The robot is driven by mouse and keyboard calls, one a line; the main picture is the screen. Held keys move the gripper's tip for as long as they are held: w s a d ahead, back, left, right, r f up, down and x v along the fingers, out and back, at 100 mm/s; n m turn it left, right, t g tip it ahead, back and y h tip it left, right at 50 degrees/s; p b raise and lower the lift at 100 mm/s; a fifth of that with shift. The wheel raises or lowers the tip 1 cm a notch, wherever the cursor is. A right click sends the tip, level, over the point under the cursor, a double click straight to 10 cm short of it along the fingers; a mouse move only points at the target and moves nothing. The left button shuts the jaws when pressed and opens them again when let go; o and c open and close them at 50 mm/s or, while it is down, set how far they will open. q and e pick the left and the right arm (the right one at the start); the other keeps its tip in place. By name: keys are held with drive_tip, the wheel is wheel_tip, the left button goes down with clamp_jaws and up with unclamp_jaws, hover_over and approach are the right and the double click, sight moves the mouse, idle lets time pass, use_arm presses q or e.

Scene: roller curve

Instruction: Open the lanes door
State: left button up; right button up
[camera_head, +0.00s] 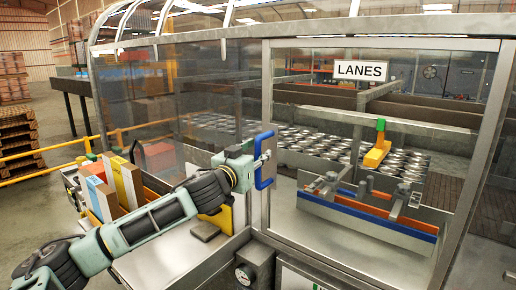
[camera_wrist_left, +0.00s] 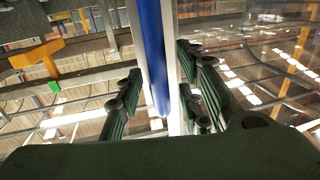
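The lanes door (camera_head: 361,160) is a clear panel in a metal frame with a white LANES sign (camera_head: 360,71). It looks closed. Its blue handle (camera_head: 266,184) is at the left side of the door frame. My left gripper (camera_head: 258,160) is at this handle. In the left wrist view, the blue handle (camera_wrist_left: 154,55) runs between the fingers of my left gripper (camera_wrist_left: 160,98). The fingers stand apart on both sides of the bar, and I see no firm grip on it. My right gripper is not in view.
Behind the door are many metal cans (camera_head: 310,142) and a rail fixture with an orange and blue edge (camera_head: 366,218). A box of coloured blocks (camera_head: 120,185) stands left of my left arm. A yellow railing (camera_head: 40,152) and wooden pallets (camera_head: 18,140) are farther left.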

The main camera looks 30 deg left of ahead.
use_arm(q)
drive_tip(key=shift+w, duration=0.4)
drive_tip(key=shift+c, duration=0.3)
clamp_jaws()
